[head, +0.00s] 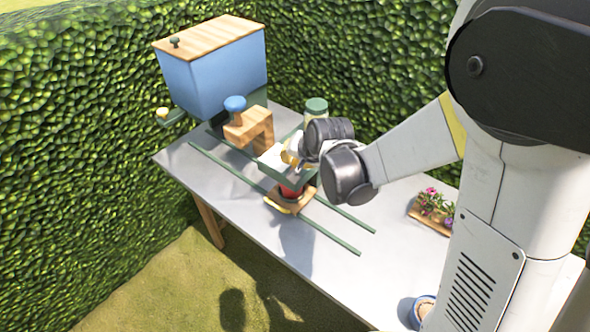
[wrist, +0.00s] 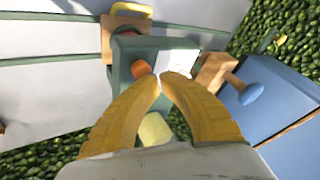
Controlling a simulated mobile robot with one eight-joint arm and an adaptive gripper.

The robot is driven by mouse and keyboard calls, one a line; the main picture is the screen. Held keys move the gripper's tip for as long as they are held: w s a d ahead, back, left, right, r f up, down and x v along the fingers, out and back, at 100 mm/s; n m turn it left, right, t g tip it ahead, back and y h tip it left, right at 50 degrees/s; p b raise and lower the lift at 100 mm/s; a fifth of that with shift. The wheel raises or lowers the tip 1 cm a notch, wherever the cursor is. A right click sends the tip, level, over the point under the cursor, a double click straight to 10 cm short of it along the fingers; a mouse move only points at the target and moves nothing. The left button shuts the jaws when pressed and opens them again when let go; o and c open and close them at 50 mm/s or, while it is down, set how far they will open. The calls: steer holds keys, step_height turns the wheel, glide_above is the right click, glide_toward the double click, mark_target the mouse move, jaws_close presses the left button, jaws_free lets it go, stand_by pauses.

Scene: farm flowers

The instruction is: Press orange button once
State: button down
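The orange button (wrist: 141,69) is a round knob on the dark green frame (wrist: 122,80) in the wrist view. In the head view the green frame (head: 300,174) stands over the table's rails, and my gripper and wrist hide the button. My gripper (wrist: 160,75) has two curved yellow fingers with their tips together and nothing between them. The tips are just beside the orange button's lower right edge; I cannot tell whether they touch it. In the head view my gripper (head: 290,158) is just above the frame. A pale yellow block (wrist: 154,130) shows between the fingers.
A red pot (head: 291,190) sits on a small wooden carrier (head: 278,201) on the green rails. A wooden arch (head: 236,132) with a blue knob (head: 235,103) and a blue bin (head: 215,75) stand behind. A flower planter (head: 425,215) is at right. Hedges surround the table.

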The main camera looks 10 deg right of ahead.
steer(key=shift+f+b, duration=0.55)
steer(key=shift+f, duration=0.05)
stand_by(0.7)
steer(key=shift+r, duration=0.15)
stand_by(0.3)
steer(key=shift+r+p, duration=0.75)
steer(key=shift+r, duration=0.15)
steer(key=shift+r+p, duration=1.85)
steer(key=shift+r, duration=0.7)
steer(key=shift+f, duration=0.1)
